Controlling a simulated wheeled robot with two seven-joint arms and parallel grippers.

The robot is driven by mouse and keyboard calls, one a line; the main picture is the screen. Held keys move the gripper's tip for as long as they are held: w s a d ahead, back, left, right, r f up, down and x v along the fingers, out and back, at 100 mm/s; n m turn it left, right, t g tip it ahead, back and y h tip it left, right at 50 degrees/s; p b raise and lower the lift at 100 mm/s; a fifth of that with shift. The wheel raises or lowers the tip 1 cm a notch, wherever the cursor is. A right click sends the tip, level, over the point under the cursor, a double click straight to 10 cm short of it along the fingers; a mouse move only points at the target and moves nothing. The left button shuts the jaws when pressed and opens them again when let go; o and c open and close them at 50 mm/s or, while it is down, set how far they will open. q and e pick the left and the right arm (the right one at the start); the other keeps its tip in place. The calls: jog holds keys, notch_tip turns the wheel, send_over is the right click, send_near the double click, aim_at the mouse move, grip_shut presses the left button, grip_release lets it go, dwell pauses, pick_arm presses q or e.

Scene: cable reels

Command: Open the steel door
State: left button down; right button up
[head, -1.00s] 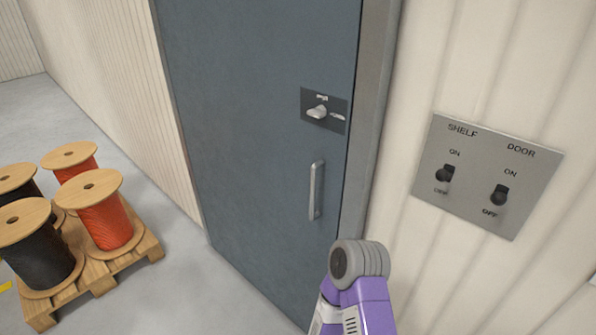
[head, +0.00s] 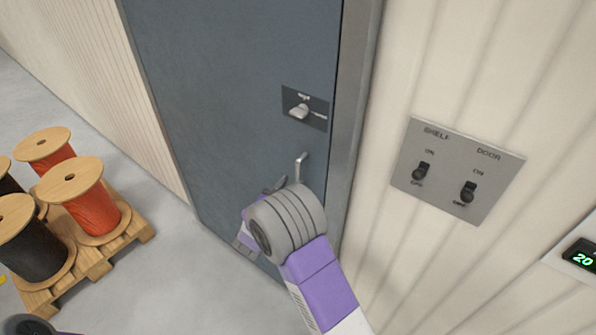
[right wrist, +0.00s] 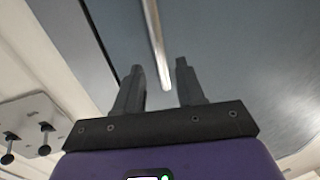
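The blue-grey steel door (head: 215,85) appears closed in its grey frame. Its vertical bar handle (head: 300,165) is partly hidden by my right arm in the head view; it also shows in the right wrist view (right wrist: 155,40). Above it is a dark plate with a small pale latch knob (head: 299,112); its lettering is too small to read. My right gripper (head: 272,188) is in front of the door by the handle. In the right wrist view its two fingers (right wrist: 158,72) are apart, with the bar's end showing between them; contact is not clear. My left gripper is out of view.
A grey switch panel (head: 490,160) marked SHELF and DOOR is on the ribbed wall right of the door; its lever positions are unclear. A green-lit display (head: 582,260) is at far right. A pallet (head: 130,235) with several cable reels stands left, with floor between.

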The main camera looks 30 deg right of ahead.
aim_at(297, 175)
jog(key=x, duration=0.5)
jog(key=shift+w+d+f, duration=0.1)
jog(key=shift+w+d, duration=0.15)
grip_shut()
jog(key=shift+a, duration=0.1)
